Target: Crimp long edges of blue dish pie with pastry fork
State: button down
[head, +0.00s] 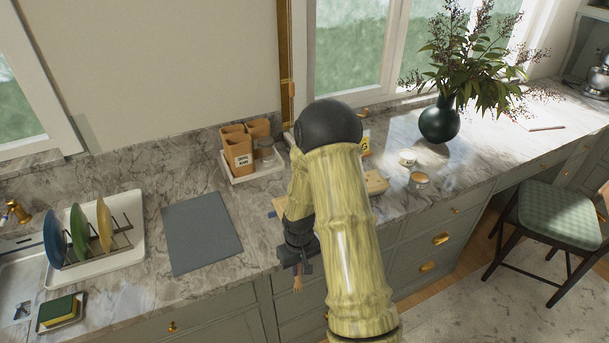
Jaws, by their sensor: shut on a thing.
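My gripper (295,266) is low at the counter's front edge, below my arm, pointing down. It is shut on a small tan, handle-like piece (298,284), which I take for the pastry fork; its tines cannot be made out. A sliver of blue (271,214) shows just left of my arm on the counter and may be part of the blue dish. A pale yellow block-like thing (376,183) shows to the right of my arm. My arm hides most of the area between, so the pie itself is not clearly seen.
A grey mat (201,236) lies left of my gripper. A dish rack (97,248) with plates and a sponge (59,310) are further left. A white tray (243,176) with tan containers stands behind. Two small pots (419,180) and a green vase (439,120) are right. A chair (557,217) stands right.

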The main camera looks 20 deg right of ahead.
jog(key=w+a+f+b, duration=0.1)
jog(key=a+f+b, duration=0.1)
jog(key=f, duration=0.3)
jog(key=w+a+f+m+b, duration=0.1)
jog(key=a+f+b, duration=0.1)
jog(key=f, duration=0.4)
jog(key=shift+w+a+b, duration=0.3)
jog(key=shift+a, duration=0.35)
jog(key=shift+w+a, duration=0.1)
jog(key=shift+a, duration=0.05)
